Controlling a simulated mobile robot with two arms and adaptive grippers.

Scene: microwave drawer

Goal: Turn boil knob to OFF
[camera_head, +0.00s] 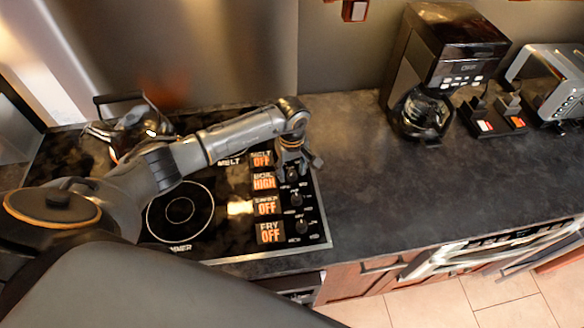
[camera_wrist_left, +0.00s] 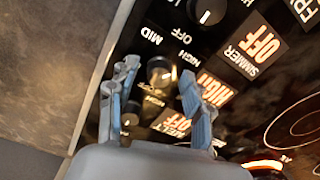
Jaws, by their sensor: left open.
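The boil knob (camera_head: 292,174) is a small round black knob on the right side of the stove top, and the display (camera_head: 264,182) beside it reads HIGH. In the left wrist view the boil knob (camera_wrist_left: 160,70) shows between the two fingertips of my left gripper (camera_wrist_left: 158,74). The fingers are open, one on each side, with visible gaps; I cannot tell their height above it. In the head view my left gripper (camera_head: 297,160) is over the upper end of the knob row. My right gripper is not seen.
The simmer knob (camera_head: 296,199) and fry knob (camera_head: 301,226) sit close below, their displays reading OFF. The melt display (camera_head: 261,159) also reads OFF. A kettle (camera_head: 135,125) stands at the back left. A coffee maker (camera_head: 440,65) stands on the right; the counter (camera_head: 370,190) between is clear.

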